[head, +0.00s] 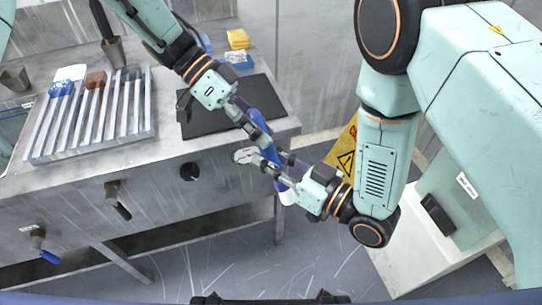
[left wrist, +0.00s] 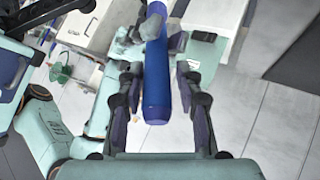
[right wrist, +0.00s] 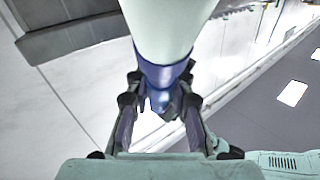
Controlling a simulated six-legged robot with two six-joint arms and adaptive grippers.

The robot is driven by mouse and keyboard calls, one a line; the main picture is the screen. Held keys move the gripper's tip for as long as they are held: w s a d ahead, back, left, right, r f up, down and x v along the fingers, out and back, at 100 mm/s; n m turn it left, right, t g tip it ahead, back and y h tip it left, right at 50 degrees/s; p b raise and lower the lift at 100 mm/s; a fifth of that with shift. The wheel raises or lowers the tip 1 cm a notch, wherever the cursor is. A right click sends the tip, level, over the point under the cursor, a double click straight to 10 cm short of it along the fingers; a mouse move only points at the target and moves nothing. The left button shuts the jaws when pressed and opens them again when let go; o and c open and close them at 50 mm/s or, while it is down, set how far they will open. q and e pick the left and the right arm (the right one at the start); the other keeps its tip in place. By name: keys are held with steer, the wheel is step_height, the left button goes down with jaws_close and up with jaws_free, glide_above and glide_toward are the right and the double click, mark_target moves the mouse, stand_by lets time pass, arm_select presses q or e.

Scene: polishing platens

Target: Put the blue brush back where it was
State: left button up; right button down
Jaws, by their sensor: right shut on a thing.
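The blue brush (head: 257,121) is a long blue rod with a pale end (head: 288,197), held in the air off the bench's right front corner. My right gripper (head: 277,170) is shut on it near the pale end; the right wrist view shows the pale part (right wrist: 168,25) and blue collar (right wrist: 163,74) between its fingers. My left gripper (head: 254,130) is at the other half of the rod. In the left wrist view the rod (left wrist: 156,85) lies between its widely spaced fingers, with gaps on both sides. The slotted metal rack (head: 52,152) stands left on the bench.
Blue-and-white (head: 62,88), brown (head: 95,80) and dark pieces lie at the rack's back. A dark mat (head: 215,122) lies right of it. Yellow (head: 237,38) and blue blocks (head: 238,61) sit behind. A yellow sign (head: 345,152) stands beyond.

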arm_select(q)
steer(key=shift+o, duration=1.1)
